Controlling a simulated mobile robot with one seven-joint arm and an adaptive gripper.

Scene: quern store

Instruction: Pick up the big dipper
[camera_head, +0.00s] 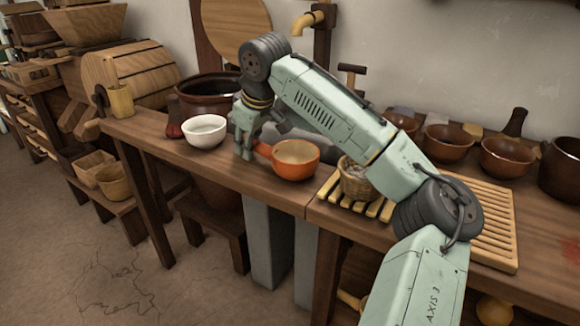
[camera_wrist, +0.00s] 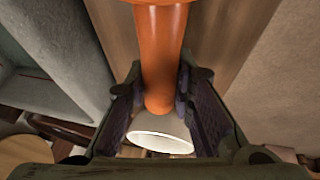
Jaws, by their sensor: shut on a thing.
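The big dipper is an orange, round-bowled dipper (camera_head: 296,160) with a cream inside and a short, thick handle. It is upright at the front edge of the wooden table, its handle pointing left. Whether its base touches the table is hard to tell. My gripper (camera_head: 246,150) is shut on the handle, just left of the bowl. In the wrist view the orange handle (camera_wrist: 161,50) runs between both fingers of the gripper (camera_wrist: 160,92). The fingers hide part of the handle in the head view.
A white bowl (camera_head: 205,131) stands close left of my gripper. A dark pot (camera_head: 208,92) is behind it. Right of the dipper are a small basket (camera_head: 357,184) and a slatted rack (camera_head: 492,235). Several brown bowls (camera_head: 449,142) line the back.

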